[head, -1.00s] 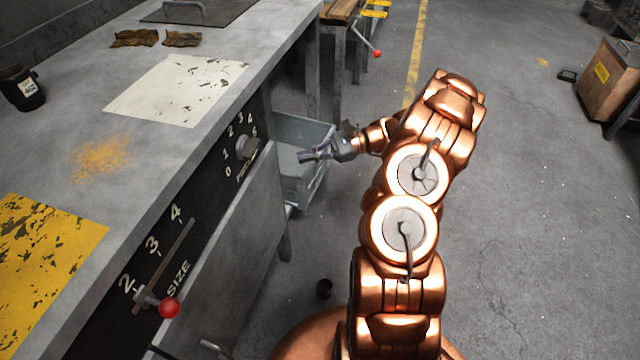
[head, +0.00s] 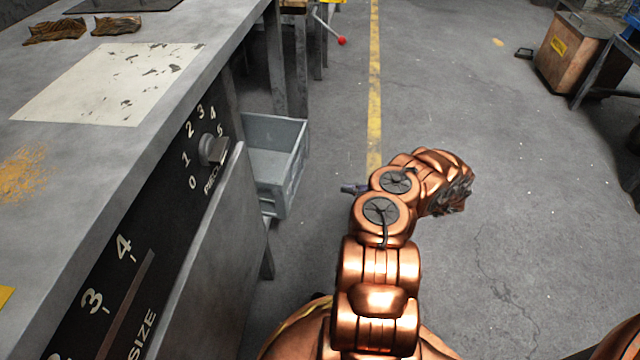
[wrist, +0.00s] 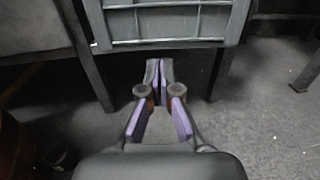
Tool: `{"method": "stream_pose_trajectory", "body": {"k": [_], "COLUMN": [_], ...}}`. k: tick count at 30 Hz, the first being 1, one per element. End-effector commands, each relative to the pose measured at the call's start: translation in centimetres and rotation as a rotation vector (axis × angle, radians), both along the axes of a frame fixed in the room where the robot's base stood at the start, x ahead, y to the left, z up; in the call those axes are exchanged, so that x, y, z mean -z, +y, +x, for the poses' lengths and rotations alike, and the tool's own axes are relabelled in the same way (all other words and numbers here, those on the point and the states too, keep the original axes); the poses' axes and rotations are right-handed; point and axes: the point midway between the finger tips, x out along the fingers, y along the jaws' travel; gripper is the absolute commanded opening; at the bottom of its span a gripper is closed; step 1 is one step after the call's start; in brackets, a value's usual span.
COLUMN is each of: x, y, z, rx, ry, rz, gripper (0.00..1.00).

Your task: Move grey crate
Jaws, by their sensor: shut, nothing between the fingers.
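The grey crate (head: 294,165) is an open plastic box with ribbed walls, to the right of the press table's side in the head view. Its ribbed outer wall (wrist: 168,27) fills the top middle of the wrist view. My gripper (wrist: 158,68) is shut and empty, with its fingertips just below and in front of that wall, apparently apart from it. In the head view only a small part of my gripper (head: 350,188) shows, to the right of the crate; the rest is hidden behind my copper arm. The visible crate interior looks empty.
The grey press table (head: 150,185) with its dial panel stands close on the left. A dark support leg (wrist: 85,60) is left of the gripper. A red-tipped lever (head: 341,40) is beyond the crate. Open floor lies right, with a brown cabinet (head: 572,52) at the far right.

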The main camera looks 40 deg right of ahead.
Motion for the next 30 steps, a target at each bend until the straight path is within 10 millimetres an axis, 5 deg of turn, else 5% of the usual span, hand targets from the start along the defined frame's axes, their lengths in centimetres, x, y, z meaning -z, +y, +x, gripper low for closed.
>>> {"method": "stream_pose_trajectory", "body": {"k": [21, 30], "x": [0.1, 0.0], "y": [6.9, 8.1], "z": [9.2, 11.0], "rx": [-0.008, -0.005], "ry": [-0.002, -0.001], "rz": [0.001, -0.001], "gripper": [0.00, 0.00]}}
